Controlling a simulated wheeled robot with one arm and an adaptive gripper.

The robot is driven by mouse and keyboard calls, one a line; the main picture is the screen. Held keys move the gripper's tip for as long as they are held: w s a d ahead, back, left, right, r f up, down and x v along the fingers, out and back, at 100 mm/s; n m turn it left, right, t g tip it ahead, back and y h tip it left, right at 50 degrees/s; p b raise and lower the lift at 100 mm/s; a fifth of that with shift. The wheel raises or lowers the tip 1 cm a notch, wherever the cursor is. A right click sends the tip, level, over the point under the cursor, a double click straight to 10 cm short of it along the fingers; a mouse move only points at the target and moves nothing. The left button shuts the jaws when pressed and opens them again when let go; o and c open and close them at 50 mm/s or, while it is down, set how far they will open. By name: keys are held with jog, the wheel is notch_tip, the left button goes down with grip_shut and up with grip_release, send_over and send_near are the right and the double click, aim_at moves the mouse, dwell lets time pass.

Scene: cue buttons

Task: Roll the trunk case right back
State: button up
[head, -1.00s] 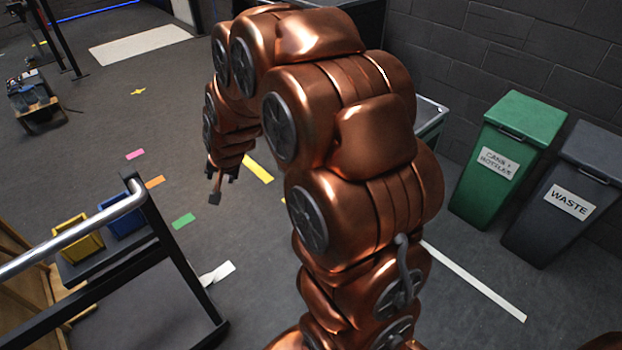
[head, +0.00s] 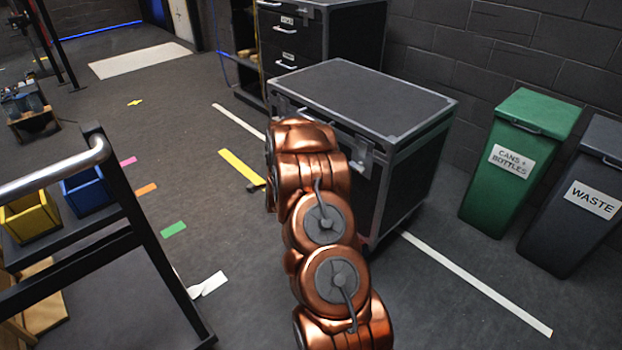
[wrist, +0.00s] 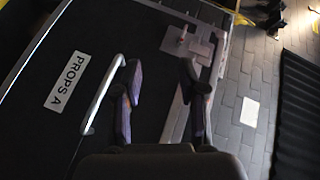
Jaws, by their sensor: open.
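In the wrist view a dark case face (wrist: 45,140) fills the left, with a "PROPS A" label (wrist: 68,82), a silver bar handle (wrist: 100,100) and a metal latch (wrist: 190,45). My gripper (wrist: 162,95) is open in front of this face. Its left finger is close beside the handle, which lies outside the fingers; I cannot tell if they touch. Nothing shows between the fingers.
A green bin (head: 520,150) and a grey waste bin (head: 580,200) stand right of the case. A drawer cabinet (head: 320,40) stands behind it. A cart rail (head: 50,175) is at left.

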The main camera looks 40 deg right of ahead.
jog(key=s+d+f+m+h+b, duration=0.45)
jog(key=s+d+f+b, duration=0.2)
jog(key=d+f, duration=0.4)
jog(key=shift+t+h, duration=0.3)
jog(key=shift+h, duration=0.05)
jog(key=shift+b+x, duration=0.55)
jog(key=shift+x, duration=2.95)
jog(key=shift+w+a+f, duration=0.15)
jog(key=shift+w, duration=0.05)
jog(key=shift+c, duration=0.2)
grip_shut()
